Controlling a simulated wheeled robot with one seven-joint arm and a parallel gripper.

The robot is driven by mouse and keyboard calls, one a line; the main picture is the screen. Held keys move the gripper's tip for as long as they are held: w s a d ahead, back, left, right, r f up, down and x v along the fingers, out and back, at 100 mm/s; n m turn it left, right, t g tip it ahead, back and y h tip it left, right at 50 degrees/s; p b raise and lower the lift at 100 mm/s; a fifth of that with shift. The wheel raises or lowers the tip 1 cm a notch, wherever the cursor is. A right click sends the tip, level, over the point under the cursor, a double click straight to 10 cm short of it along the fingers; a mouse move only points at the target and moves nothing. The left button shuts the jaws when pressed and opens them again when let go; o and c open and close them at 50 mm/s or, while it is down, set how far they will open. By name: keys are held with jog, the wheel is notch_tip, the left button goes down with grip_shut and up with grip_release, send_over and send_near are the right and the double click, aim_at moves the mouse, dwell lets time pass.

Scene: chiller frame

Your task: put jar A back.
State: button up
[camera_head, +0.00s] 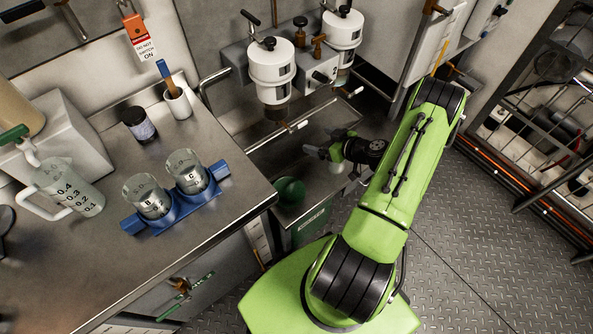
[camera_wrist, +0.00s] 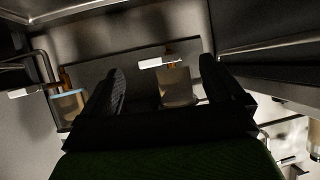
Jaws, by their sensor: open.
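My gripper (camera_head: 322,143) is open in the head view, low over the steel tray below the white filter bowls, with its fingers toward the left. In the wrist view my gripper (camera_wrist: 162,68) has its two dark fingers wide apart. A pale cup-shaped thing (camera_wrist: 177,90) shows beyond and between them, and I cannot read a letter on it. A second glass-like thing with a bluish rim (camera_wrist: 68,106) is left of the fingers. On the bench, a blue rack (camera_head: 133,224) holds two glass jars, jar B (camera_head: 149,201) and jar C (camera_head: 188,178). I cannot identify jar A for certain.
Two white filter bowls (camera_head: 271,72) with white-handled valves (camera_head: 298,126) hang over the tray. A green container (camera_head: 290,192) stands near the bench edge. A measuring jug (camera_head: 72,190), a dark-lidded pot (camera_head: 139,125) and a brush cup (camera_head: 177,102) stand on the bench.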

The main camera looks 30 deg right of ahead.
jog(key=s+a+r+n+g, duration=0.25)
jog(key=a+r+g, duration=0.35)
jog(key=a+r, duration=1.4)
jog(key=s+a+r+m+h, duration=0.1)
jog(key=s+r+m, duration=0.1)
jog(key=s+r, duration=0.3)
jog(key=s+a+r+m+h, duration=0.1)
jog(key=s+r, duration=0.4)
jog(key=s, duration=0.8)
jog(key=shift+a+m+h, duration=0.4)
jog(key=shift+a+m, duration=0.35)
jog(key=shift+m, duration=0.1)
notch_tip(320, 180, up, 12)
jog(key=p, duration=1.2)
jog(key=shift+r, duration=0.15)
